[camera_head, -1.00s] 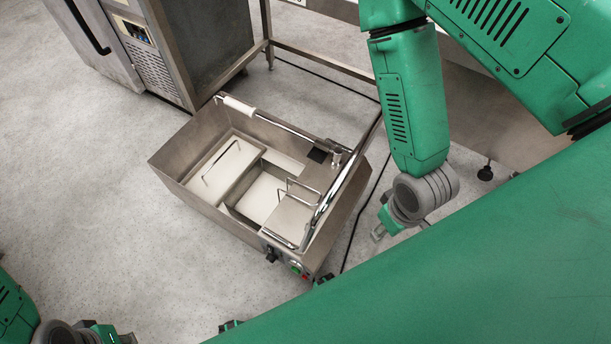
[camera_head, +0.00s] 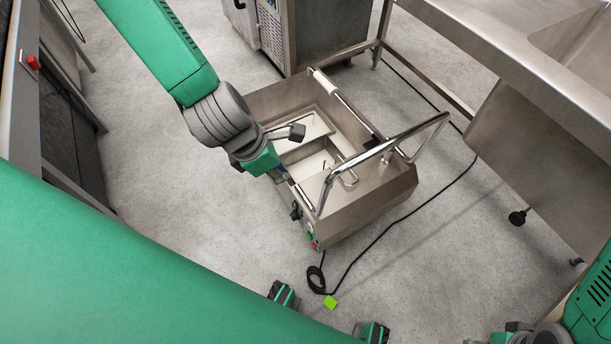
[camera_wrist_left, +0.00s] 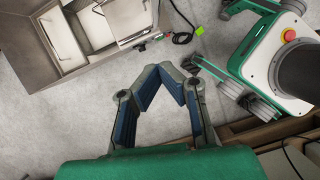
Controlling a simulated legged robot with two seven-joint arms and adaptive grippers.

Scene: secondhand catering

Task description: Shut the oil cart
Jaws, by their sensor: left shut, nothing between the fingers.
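The oil cart (camera_head: 372,208) is a low stainless steel box on the floor. Its top is open, showing pale inner compartments, wire handles and a chrome loop handle (camera_head: 420,127) at its right. I cannot make out a separate lid. My left gripper (camera_head: 296,133) overlaps the cart's near left side in the head view; contact is unclear. In the left wrist view, the left gripper (camera_wrist_left: 172,73) has its blue-padded fingers arched together, empty, with the cart (camera_wrist_left: 108,57) apart at upper left. My right gripper (camera_head: 512,331) is cut off at the bottom right edge.
A steel cabinet (camera_head: 318,30) stands behind the cart. A steel table (camera_head: 500,55) with a panel and wheel stands at the right. A black cord with a green tag (camera_head: 330,302) lies on the floor. Floor between cart and table is bare apart from the cord.

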